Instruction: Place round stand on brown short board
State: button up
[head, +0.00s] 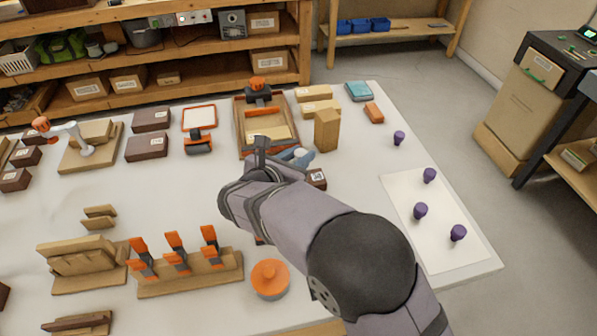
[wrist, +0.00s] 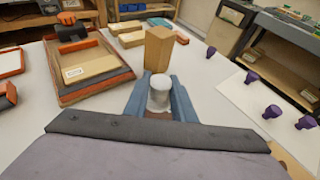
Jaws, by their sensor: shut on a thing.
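A pale, round-topped piece, which looks like the round stand (wrist: 159,92), is between the blue fingers of my gripper (wrist: 160,104) in the wrist view. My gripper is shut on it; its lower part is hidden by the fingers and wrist. In the head view the stand (head: 301,154) shows as a small white piece at the fingers, partly hidden by my arm. Dark brown short boards (head: 147,147) lie left of the framed tray, and another brown piece (head: 317,178) is partly hidden beside my arm. I cannot tell which is the task's board.
An upright tan block (head: 327,130) stands just beyond my gripper. The wooden tray (head: 240,140) is to its left. Purple knobs (head: 420,210) stand on and near a white sheet (head: 440,250) at right. An orange-topped round thing (head: 270,279) and a clamp rack (head: 190,282) are nearer.

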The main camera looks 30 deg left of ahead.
jog(key=shift+f, duration=2.8)
jog(key=shift+f, duration=0.1)
jog(key=shift+f, duration=0.15)
jog(key=o, duration=1)
jog(key=shift+r, duration=0.3)
jog(key=v, duration=1.2)
jog(key=shift+b, duration=0.35)
jog(key=shift+f, duration=0.1)
